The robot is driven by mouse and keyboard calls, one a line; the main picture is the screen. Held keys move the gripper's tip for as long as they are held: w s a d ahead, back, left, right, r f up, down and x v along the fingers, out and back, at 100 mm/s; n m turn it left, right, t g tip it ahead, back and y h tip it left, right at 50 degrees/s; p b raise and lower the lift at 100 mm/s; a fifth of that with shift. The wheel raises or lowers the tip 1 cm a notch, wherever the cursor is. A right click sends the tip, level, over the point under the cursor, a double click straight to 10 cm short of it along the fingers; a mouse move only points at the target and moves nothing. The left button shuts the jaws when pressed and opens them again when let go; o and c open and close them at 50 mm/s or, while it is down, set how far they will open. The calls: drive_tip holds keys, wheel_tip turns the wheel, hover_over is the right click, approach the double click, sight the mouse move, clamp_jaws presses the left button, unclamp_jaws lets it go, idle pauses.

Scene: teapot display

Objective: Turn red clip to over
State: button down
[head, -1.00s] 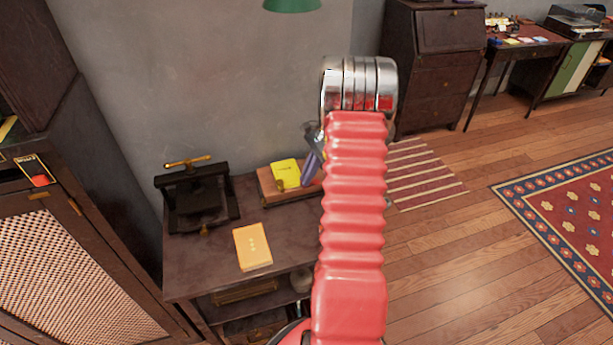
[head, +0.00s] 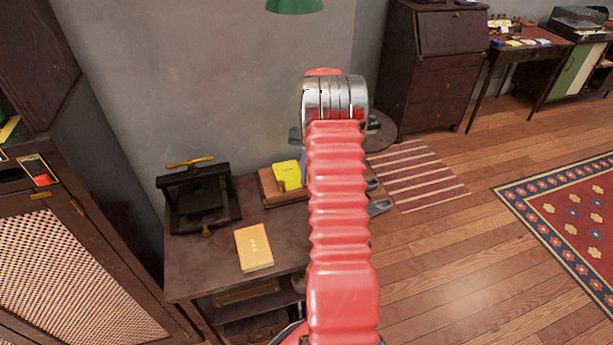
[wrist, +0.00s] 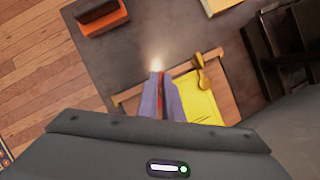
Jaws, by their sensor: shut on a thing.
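My gripper (wrist: 160,80) shows in the wrist view with its two purple fingers close together. A narrow strip of red, the red clip (wrist: 161,104), shows between them; most of it is hidden by the fingers. Beyond and beside the fingers are a yellow pad (wrist: 200,96) and a wooden tray (wrist: 130,94) with a brass piece (wrist: 200,70) at its edge.
A black press (head: 198,200) and a yellow-orange book (head: 254,248) stand on the dark table (head: 205,262). The wrist view also shows a dark block with an orange side (wrist: 103,20). A cabinet (head: 75,255) is at the left. Open floor lies at the right.

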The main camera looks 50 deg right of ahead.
drive_tip(key=n, duration=0.2)
drive_tip(key=n+g+h, duration=0.1)
drive_tip(key=n, duration=0.1)
drive_tip(key=w+n, duration=0.1)
drive_tip(key=n, duration=0.1)
drive_tip(key=shift+w+a+r+n+g+h, duration=0.1)
drive_tip(key=shift+a+n+g+h, duration=0.2)
drive_tip(key=shift+h, duration=0.1)
drive_tip(key=c, duration=1.9)
unclamp_jaws()
drive_tip(key=shift+s, duration=0.2)
drive_tip(key=shift+v, duration=3.65)
drive_tip(key=shift+w, duration=0.15)
